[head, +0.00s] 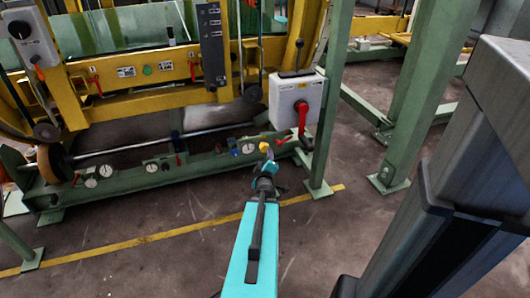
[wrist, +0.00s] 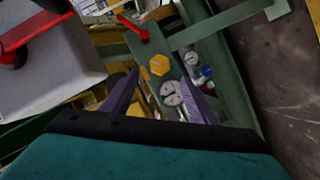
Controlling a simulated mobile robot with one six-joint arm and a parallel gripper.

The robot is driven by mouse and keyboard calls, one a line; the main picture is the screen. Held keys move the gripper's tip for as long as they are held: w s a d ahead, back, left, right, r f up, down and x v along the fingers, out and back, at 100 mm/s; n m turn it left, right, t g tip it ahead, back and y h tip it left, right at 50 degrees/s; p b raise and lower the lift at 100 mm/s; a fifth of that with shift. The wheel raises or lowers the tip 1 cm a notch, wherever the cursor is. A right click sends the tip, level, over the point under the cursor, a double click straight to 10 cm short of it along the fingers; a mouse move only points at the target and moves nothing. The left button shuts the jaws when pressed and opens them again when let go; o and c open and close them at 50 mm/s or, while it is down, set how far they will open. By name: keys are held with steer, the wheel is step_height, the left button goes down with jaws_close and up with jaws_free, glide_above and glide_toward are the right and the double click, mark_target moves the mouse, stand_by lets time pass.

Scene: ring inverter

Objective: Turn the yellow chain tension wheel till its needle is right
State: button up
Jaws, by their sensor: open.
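The yellow wheel (wrist: 159,65) shows in the wrist view as a small six-sided knob on the green panel, beyond and between my fingertips. A white round gauge (wrist: 170,92) sits just below it; its needle is too small to read. In the head view the yellow wheel (head: 264,147) shows just past my gripper (head: 267,168), beside a white gauge (head: 248,148). My gripper (wrist: 160,77) is open, with its two dark fingers apart and nothing between them. The fingers appear short of the wheel; I cannot tell the exact gap.
A grey box with a red handle (head: 302,118) stands above and right of the wheel. Another gauge (wrist: 191,58) and a blue knob (wrist: 206,71) are close by on the panel. A green post (head: 330,110) rises at the right. The floor in front is clear.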

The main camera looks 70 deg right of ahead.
mark_target(265, 149)
steer(key=shift+b+x, duration=0.8)
steer(key=shift+x, duration=4.5)
steer(key=c, duration=1.1)
steer(key=shift+r+p, duration=0.15)
steer(key=shift+p, duration=1.05)
steer(key=m+p, duration=0.1)
steer(key=p, duration=0.7)
steer(key=shift+d+y, duration=0.1)
steer(key=shift+y, duration=0.3)
steer(key=shift+m+p, duration=0.3)
steer(key=shift+p, duration=0.25)
